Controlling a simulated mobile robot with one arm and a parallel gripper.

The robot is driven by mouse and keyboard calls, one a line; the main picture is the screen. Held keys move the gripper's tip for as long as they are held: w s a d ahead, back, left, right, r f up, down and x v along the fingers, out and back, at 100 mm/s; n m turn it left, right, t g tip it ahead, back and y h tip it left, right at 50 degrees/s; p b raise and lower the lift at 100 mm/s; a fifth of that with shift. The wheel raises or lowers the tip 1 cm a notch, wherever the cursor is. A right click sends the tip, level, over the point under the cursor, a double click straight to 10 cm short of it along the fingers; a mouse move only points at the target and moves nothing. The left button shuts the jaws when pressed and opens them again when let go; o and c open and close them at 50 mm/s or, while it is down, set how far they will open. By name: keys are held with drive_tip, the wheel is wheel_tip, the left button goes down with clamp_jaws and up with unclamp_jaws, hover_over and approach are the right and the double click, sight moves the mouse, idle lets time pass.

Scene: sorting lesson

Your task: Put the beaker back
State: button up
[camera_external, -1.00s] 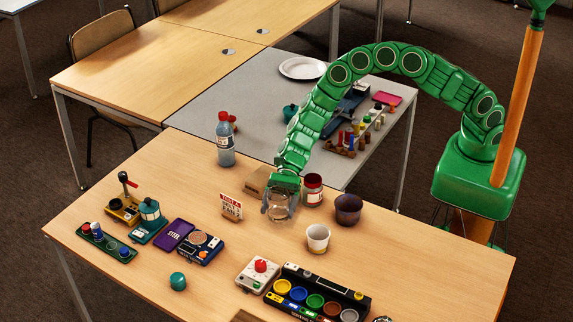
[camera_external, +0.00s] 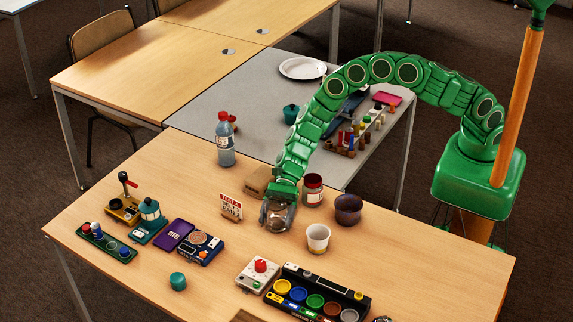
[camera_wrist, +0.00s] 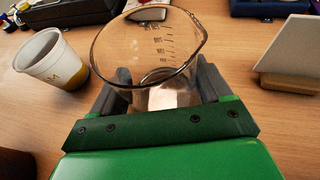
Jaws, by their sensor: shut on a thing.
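The clear glass beaker (camera_external: 277,222) is upright on or just above the wooden table, in front of a small cardboard box; I cannot tell whether its base touches. In the wrist view the beaker (camera_wrist: 150,48) shows its round rim, pouring lip and dark volume marks. My gripper (camera_external: 279,205) points down at the beaker. In the wrist view my gripper (camera_wrist: 162,92) has one grey finger on each side of the glass and is shut on it. The beaker's lower part is partly hidden by my gripper in the wrist view.
A sign card (camera_external: 231,207) stands close on the left, the cardboard box (camera_external: 257,182) behind. A colour-pot tray (camera_external: 318,296) lies in front. Bare wood lies front-left.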

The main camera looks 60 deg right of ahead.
sight(279, 207)
drive_tip(key=shift+f, duration=0.1)
drive_tip(key=o, duration=1.1)
drive_tip(key=v, duration=0.5)
drive_tip(key=shift+r, duration=3.6)
drive_tip(key=shift+r, duration=0.1)
